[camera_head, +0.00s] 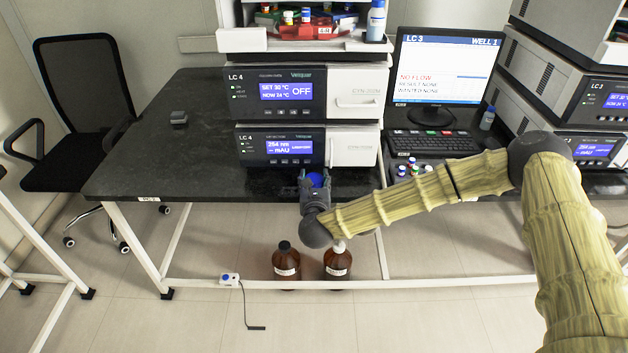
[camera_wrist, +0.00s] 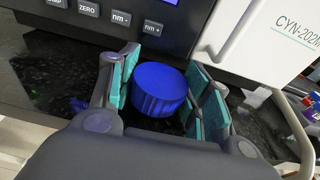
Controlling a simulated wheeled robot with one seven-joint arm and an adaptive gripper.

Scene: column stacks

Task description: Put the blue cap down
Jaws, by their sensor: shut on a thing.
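The blue cap (camera_wrist: 160,90) is a ribbed round screw cap. It sits between the teal-padded fingers of my gripper (camera_wrist: 172,98) in the wrist view, top face upward and slightly tilted. In the head view the cap (camera_head: 316,180) shows as a small blue spot at my gripper (camera_head: 315,188), at the front edge of the dark bench (camera_head: 180,150), in front of the lower LC 4 unit. The gripper is shut on the cap. Whether the cap's underside touches the bench is hidden.
The LC 4 units (camera_head: 305,146) stand right behind the gripper. Several small vials (camera_head: 412,168) stand right of it, by the keyboard (camera_head: 433,143). The bench left of the units is mostly clear, with a small grey block (camera_head: 179,118). Two brown bottles (camera_head: 286,262) stand below.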

